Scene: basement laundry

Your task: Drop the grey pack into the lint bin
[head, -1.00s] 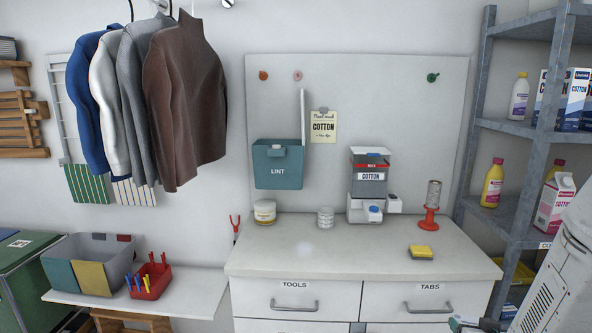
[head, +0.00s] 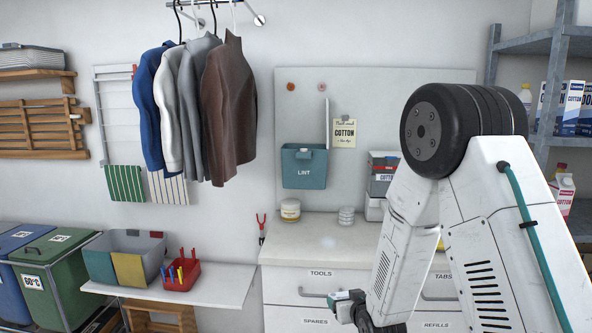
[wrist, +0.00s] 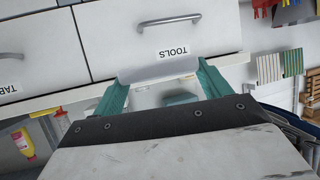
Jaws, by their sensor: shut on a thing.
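The lint bin (head: 304,181) is a teal open-topped box labelled LINT, hung on the pale back panel above the counter. My gripper (wrist: 158,74) shows in the wrist view with two teal fingers, shut on a pale grey thing that I take for the grey pack (wrist: 154,69). Only part of the pack shows between the fingertips. A teal shape beyond the fingers in the wrist view may be the bin. In the head view my arm fills the right side; the gripper is low, before the drawers, its jaws and the pack not clear. It is apart from and below the bin.
A red caddy (head: 181,277) and a divided box (head: 124,256) stand on the left shelf. Hanging sweaters (head: 230,110) are left of the bin. My arm hides the counter's right part.

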